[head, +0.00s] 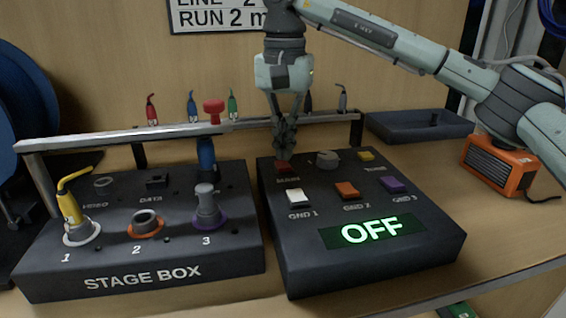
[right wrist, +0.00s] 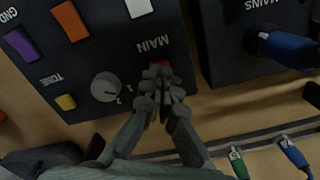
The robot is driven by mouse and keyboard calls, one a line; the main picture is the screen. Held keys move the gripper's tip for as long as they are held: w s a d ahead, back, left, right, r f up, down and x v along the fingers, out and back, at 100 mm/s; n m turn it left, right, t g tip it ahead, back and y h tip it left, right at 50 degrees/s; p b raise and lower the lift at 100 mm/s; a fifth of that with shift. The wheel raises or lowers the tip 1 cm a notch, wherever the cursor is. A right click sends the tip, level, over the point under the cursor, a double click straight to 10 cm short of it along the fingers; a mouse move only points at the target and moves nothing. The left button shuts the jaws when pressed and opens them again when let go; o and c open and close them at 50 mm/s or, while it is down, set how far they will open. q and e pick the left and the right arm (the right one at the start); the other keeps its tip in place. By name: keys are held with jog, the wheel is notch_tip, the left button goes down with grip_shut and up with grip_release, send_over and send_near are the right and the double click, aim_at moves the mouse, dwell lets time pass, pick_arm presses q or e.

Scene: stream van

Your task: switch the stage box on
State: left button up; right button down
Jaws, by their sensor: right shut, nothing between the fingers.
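The stage box (head: 150,277) is a dark box at the left in the head view, with numbered sockets 1, 2 and 3. Beside it, apart, stands a dark control box (head: 300,262) whose display (head: 372,231) reads OFF in green. A red button (head: 283,168) labelled MAIN sits at its far left corner; it also shows in the right wrist view (right wrist: 161,67). My right gripper (head: 284,150) is shut and empty, pointing down with its fingertips right at the red button and partly covering it. I cannot tell whether they touch or press it. My left gripper is not in view.
The control box also has a grey knob (head: 327,160), a yellow button (head: 366,156) and white (head: 298,197), orange (head: 347,190) and purple (head: 394,184) buttons. An orange heater (head: 499,165) stands right.

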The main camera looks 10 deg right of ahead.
aim_at(284, 166)
jog(key=shift+f+b, duration=0.55)
jog(key=shift+f, duration=0.55)
dwell(0.3)
jog(key=shift+r, duration=0.1)
jog(key=shift+r+p, duration=2.9)
jog(key=shift+r, duration=0.65)
jog(key=shift+f, duration=0.15)
